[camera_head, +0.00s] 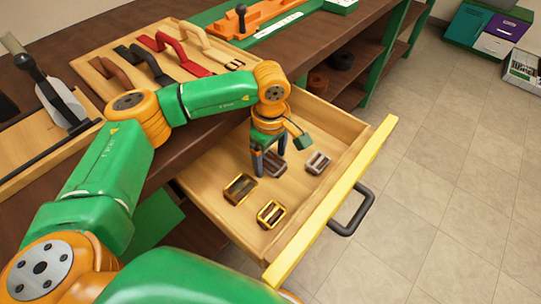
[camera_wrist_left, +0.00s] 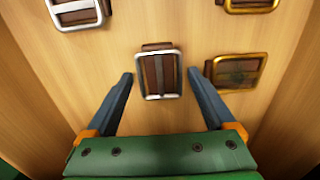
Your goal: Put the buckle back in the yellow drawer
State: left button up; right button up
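The yellow-fronted drawer (camera_head: 335,198) is pulled open. A silver-framed buckle with a brown middle (camera_wrist_left: 158,74) lies in it, partly hidden by my fingers in the head view (camera_head: 276,164). My left gripper (camera_head: 268,165) reaches down into the drawer. In the left wrist view its fingers (camera_wrist_left: 160,76) are apart, one on each side of this buckle, with gaps and no visible contact. Another silver buckle (camera_head: 317,162), a dark brass buckle (camera_head: 240,188) and a bright gold buckle (camera_head: 271,214) lie around it on the drawer floor. My right gripper is out of view.
The drawer's wooden walls surround the gripper, and a black handle (camera_head: 351,212) sticks out in front. A tray with several straps (camera_head: 110,72) lies on the brown bench (camera_head: 60,30). Green-framed shelves (camera_head: 345,70) stand beyond.

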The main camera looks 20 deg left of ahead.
aim_at(271, 161)
pick_arm(q)
jog(key=shift+r+p, duration=0.4)
notch_tip(271, 161, up, 12)
jog(key=shift+f, duration=0.2)
jog(key=shift+r, duration=0.1)
